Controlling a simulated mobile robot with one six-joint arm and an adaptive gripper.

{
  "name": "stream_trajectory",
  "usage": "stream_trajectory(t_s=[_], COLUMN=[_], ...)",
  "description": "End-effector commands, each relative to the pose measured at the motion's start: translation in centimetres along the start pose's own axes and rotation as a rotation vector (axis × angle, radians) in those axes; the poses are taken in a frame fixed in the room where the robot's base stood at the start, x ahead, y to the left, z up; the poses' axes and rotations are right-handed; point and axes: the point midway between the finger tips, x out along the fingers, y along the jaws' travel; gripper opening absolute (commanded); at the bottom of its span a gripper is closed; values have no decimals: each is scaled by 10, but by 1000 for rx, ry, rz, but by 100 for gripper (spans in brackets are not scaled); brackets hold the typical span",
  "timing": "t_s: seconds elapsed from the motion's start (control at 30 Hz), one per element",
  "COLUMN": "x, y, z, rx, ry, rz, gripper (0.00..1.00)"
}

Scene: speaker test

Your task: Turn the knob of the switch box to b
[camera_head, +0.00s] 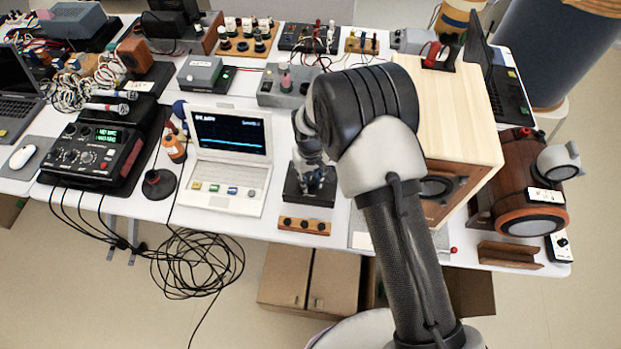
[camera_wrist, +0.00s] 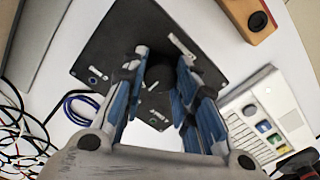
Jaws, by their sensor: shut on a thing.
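The switch box (camera_head: 294,192) is a black, flat-topped box on the white table, in front of my arm in the head view. In the wrist view its dark top plate (camera_wrist: 118,42) fills the upper middle, with small white marks too blurred to read. My gripper (camera_head: 316,180) points down over it. In the wrist view the blue-padded fingers of my gripper (camera_wrist: 162,72) stand on both sides of the dark round knob (camera_wrist: 164,78) and are shut on it. The fingers partly hide the knob, and I cannot read which letter it points to.
A white laptop (camera_head: 228,172) with a wave on its screen stands close at left. A wooden strip with knobs (camera_head: 304,226) lies at the front table edge. A wooden speaker cabinet (camera_head: 460,120) stands at right. Loose black cables (camera_head: 195,262) hang at front left.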

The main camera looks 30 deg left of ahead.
Motion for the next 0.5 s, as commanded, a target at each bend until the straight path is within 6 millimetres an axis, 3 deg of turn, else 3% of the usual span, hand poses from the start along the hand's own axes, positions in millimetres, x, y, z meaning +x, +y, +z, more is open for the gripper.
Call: stream_trajectory(t_s=[0.17, 0.2, 0.5], x=[0, 0, 0], y=[0, 0, 0], z=[0, 0, 0], rx=[-1, -1, -2], ry=[1, 1, 1], rz=[0, 0, 0], gripper=[3, 29, 47])
